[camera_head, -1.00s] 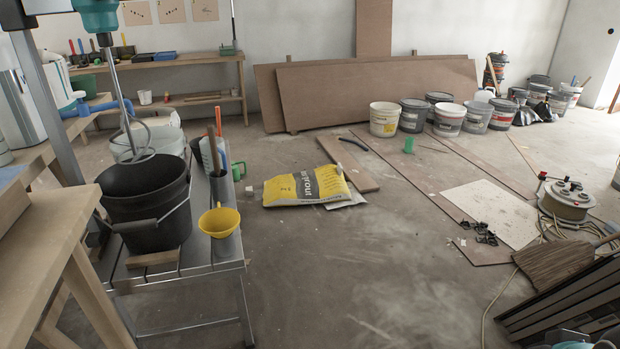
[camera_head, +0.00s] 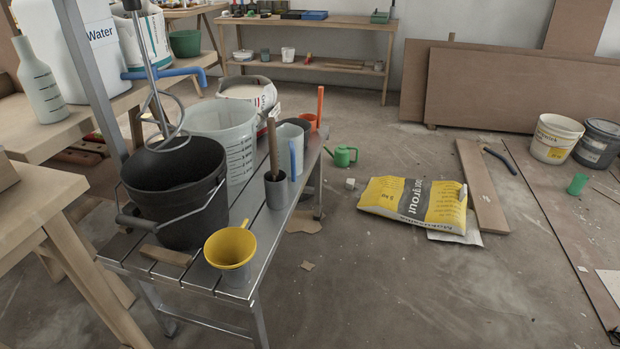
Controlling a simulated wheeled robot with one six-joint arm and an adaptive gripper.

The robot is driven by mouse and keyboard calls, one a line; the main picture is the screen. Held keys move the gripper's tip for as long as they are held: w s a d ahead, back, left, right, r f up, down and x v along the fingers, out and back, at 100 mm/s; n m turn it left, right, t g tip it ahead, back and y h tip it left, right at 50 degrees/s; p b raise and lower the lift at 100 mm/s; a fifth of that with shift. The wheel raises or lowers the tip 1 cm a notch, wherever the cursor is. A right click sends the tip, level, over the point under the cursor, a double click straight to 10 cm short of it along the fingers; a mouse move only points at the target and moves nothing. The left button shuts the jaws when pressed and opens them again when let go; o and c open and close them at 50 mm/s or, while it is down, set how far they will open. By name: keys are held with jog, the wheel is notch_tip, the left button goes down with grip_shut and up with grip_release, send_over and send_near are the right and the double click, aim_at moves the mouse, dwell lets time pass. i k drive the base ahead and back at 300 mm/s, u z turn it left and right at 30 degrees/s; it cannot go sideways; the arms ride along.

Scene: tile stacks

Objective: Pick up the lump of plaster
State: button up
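A small pale grey-white lump (camera_head: 350,184) lies on the concrete floor, just left of the yellow and grey grout bag (camera_head: 412,201). It looks like the lump of plaster, but it is too small to be sure. A small pale piece (camera_head: 462,191) also shows at the right end of the bag; I cannot tell what it is. My gripper is not in view.
A metal-slatted bench (camera_head: 262,225) on the left carries a black bucket (camera_head: 178,195), a clear bucket (camera_head: 229,145) and a yellow funnel (camera_head: 231,247). A green watering can (camera_head: 342,156) and a plank (camera_head: 481,185) are near the bag.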

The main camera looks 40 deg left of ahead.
aim_at(350, 183)
jog(key=u, duration=0.65)
jog(key=i, duration=1.55)
jog(key=z, duration=0.85)
jog(key=i, duration=0.7)
jog(key=u, duration=0.6)
jog(key=i, duration=0.65)
jog(key=u, duration=0.5)
